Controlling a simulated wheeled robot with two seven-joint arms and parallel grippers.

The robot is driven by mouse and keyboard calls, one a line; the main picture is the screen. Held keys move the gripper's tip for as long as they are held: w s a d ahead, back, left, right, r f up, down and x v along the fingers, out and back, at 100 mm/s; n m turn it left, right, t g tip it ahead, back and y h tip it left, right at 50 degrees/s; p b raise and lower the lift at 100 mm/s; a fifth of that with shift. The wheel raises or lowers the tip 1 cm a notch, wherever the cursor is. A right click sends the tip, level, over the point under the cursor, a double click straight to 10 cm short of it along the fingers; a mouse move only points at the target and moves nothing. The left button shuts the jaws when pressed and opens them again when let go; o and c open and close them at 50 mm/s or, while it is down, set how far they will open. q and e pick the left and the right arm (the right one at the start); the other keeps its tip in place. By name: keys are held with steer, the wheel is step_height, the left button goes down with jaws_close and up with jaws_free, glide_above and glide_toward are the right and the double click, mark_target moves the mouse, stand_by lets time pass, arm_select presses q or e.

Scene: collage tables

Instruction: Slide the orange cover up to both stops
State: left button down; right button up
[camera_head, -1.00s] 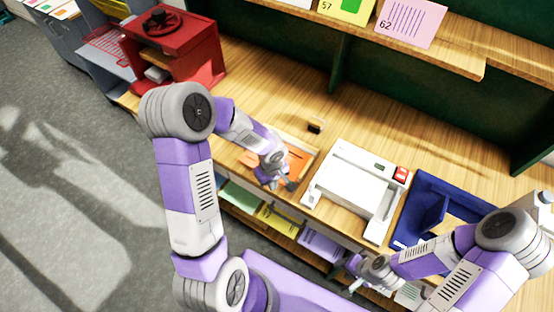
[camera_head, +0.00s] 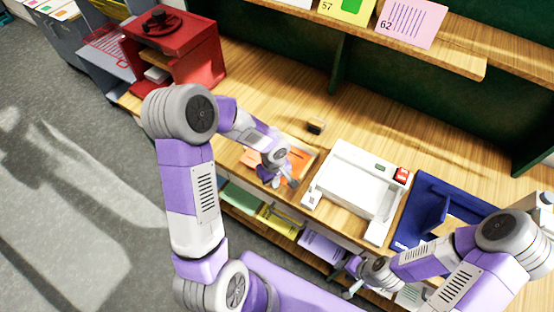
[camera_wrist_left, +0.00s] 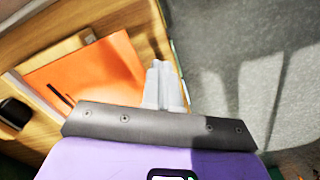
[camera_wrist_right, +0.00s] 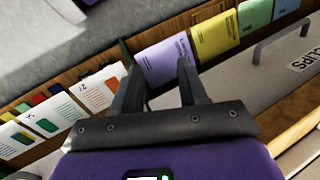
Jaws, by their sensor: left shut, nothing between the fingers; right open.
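The orange cover (camera_head: 299,161) lies flat at the left of the bench, partly hidden by my left arm in the head view. In the left wrist view the orange cover (camera_wrist_left: 98,72) shows a dark slot-like mark and lies beside a wooden strip (camera_wrist_left: 48,56). My left gripper (camera_head: 291,182) is shut and empty at the cover's near edge. In the left wrist view its fingers (camera_wrist_left: 163,85) are together beside the cover's edge; I cannot tell whether they touch it. My right gripper (camera_head: 352,286) is open and empty (camera_wrist_right: 156,72), in front of the bench, away from the cover.
A white machine with a red switch (camera_head: 356,190) stands right of the cover. A blue stand (camera_head: 425,205) is further right. A small dark-faced block (camera_head: 316,126) sits behind the cover. A red unit (camera_head: 175,60) is at back left. Colored booklets (camera_wrist_right: 168,62) fill the shelf below.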

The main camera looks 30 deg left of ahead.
arm_select(q)
steer(key=shift+s, duration=0.35)
step_height(320, 180, up, 7)
steer(key=p, duration=0.3)
steer(key=shift+p, duration=0.4)
steer(key=shift+f, duration=0.1)
